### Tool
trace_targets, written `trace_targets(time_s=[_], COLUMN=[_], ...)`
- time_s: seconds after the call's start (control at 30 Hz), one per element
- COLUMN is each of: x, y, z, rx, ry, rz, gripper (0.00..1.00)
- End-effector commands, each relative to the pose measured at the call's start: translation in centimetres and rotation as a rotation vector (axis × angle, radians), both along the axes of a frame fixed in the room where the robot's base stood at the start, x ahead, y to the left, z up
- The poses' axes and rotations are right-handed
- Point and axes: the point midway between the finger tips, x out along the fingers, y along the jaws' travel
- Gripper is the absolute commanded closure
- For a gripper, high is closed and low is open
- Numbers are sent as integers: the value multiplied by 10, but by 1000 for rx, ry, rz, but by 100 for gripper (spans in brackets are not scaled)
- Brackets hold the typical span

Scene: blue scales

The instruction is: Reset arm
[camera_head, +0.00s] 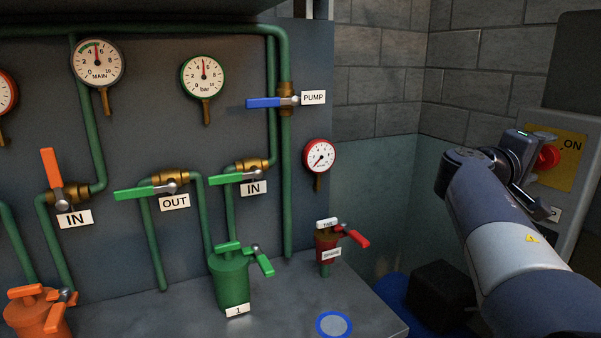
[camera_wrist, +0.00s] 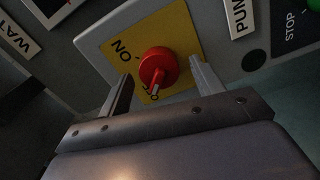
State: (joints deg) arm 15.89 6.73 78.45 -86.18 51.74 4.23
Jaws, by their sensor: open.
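My arm comes in from the right in the head view, and my gripper (camera_head: 527,165) is in front of a control panel (camera_head: 584,205). A red rotary knob (camera_head: 549,156) sits on a yellow plate (camera_head: 570,146) marked ON. In the wrist view, my gripper (camera_wrist: 160,74) is open, with one finger on each side of the red knob (camera_wrist: 156,63). The knob's pale pointer is turned toward the lower part of the plate, where the lettering is partly hidden.
At left, a pipe wall carries gauges, a blue PUMP lever (camera_head: 264,103), green levers (camera_head: 147,193) and an orange lever (camera_head: 51,168). Open space lies between bench and arm.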

Motion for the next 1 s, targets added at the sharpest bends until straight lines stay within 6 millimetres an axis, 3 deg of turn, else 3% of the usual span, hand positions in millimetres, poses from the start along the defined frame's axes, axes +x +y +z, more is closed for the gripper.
trace_targets(time_s=[0.47, 1.0], x=[-1, -32], y=[3, 80], z=[0, -1], rx=[1, 0], ry=[-3, 1], rz=[2, 4], gripper=[37, 37])
